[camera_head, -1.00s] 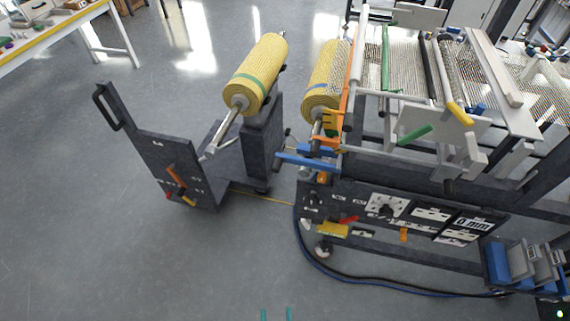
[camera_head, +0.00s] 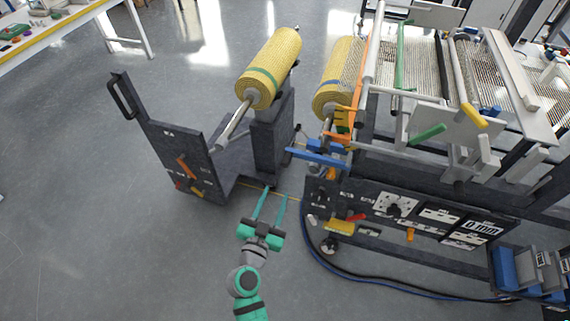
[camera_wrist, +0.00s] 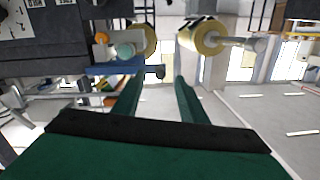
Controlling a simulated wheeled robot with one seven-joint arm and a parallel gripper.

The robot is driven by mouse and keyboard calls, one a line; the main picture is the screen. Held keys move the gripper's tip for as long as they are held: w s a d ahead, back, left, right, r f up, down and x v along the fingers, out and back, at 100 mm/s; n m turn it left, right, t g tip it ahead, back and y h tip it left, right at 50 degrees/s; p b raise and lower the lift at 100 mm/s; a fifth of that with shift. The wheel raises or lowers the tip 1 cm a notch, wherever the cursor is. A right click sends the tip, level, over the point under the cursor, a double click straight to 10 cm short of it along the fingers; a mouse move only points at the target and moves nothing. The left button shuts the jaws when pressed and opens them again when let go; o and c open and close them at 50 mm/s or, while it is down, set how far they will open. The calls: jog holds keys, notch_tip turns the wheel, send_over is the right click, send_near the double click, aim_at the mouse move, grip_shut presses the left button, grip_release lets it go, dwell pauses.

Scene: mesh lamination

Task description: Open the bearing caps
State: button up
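My gripper (camera_head: 276,192) is in the lower middle of the head view, with its two teal fingers apart and nothing between them. Its fingers also show in the wrist view (camera_wrist: 157,80). The bearing caps are not clearly distinguishable. Around the shaft end of the machine's yellow roll (camera_head: 331,92) are a yellow part (camera_head: 343,118), an orange part (camera_head: 345,138) and a blue bar (camera_head: 318,157). These parts lie above and right of my gripper in the head view, apart from it. The blue bar also shows left of the fingers in the wrist view (camera_wrist: 112,70).
A dark cart (camera_head: 180,160) with another yellow mesh roll (camera_head: 268,70) stands left of the machine. The machine's control panel (camera_head: 395,204) is right of my gripper. A dark blue cable (camera_head: 375,283) lies on the floor below it. The floor at lower left is clear.

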aim_at(284, 165)
jog(key=shift+m+h, duration=0.3)
jog(key=shift+h, duration=0.1)
jog(key=x, duration=0.4)
jog(key=r+x, duration=0.1)
jog(key=x, duration=0.7)
jog(key=shift+w+a+r, duration=0.2)
jog(key=shift+r, duration=0.2)
jog(key=shift+c, duration=0.4)
grip_shut()
